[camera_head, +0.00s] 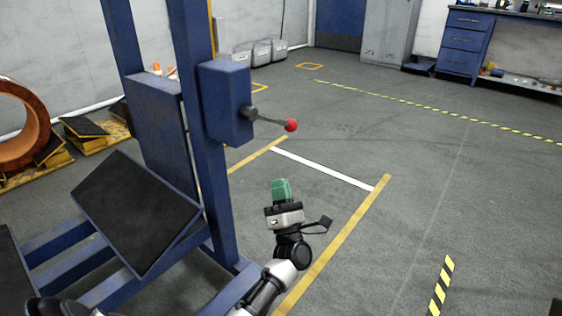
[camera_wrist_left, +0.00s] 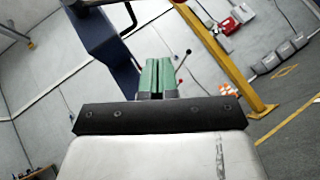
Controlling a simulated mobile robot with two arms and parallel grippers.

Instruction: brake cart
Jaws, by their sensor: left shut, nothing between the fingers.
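The blue cart (camera_head: 215,150) stands at the left in the head view. On its upright is a blue box (camera_head: 228,103) with a thin lever that ends in a red knob (camera_head: 291,125). My left gripper (camera_head: 281,186), with green fingers, is below the knob in the picture and apart from it. Its fingers are shut and empty. In the left wrist view the green fingers (camera_wrist_left: 157,76) are together, and a thin lever with a dark knob (camera_wrist_left: 188,52) shows just beyond them. My right gripper is not in view.
A copper coil (camera_head: 38,125) rests on yellow supports at the far left. Grey bins (camera_head: 262,52) stand along the back wall. A blue drawer bench (camera_head: 466,42) and a grey cabinet (camera_head: 387,30) are at the back right. The marked floor right of the cart is clear.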

